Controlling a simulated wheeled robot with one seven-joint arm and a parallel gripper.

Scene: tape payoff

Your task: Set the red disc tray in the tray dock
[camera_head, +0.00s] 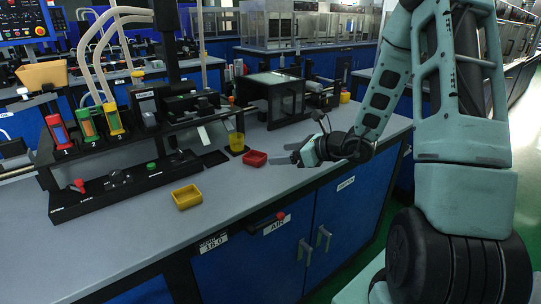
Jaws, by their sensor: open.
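The small red disc tray (255,158) sits on the grey bench top, right of the black machine. My gripper (284,154) is just to the right of the red tray, low over the bench. Its fingers point left toward the tray and are open, with nothing visible between them. Whether a finger touches the tray is too small to tell. A flat black square (215,159) lies left of the red tray and looks empty; it may be the tray dock, but I cannot read a label.
A yellow tray (187,197) lies nearer the front edge. A clear yellow cup (237,142) stands behind the red tray. The black machine (130,180) with tubes fills the left. A dark box unit (283,95) stands behind. The front right bench top is clear.

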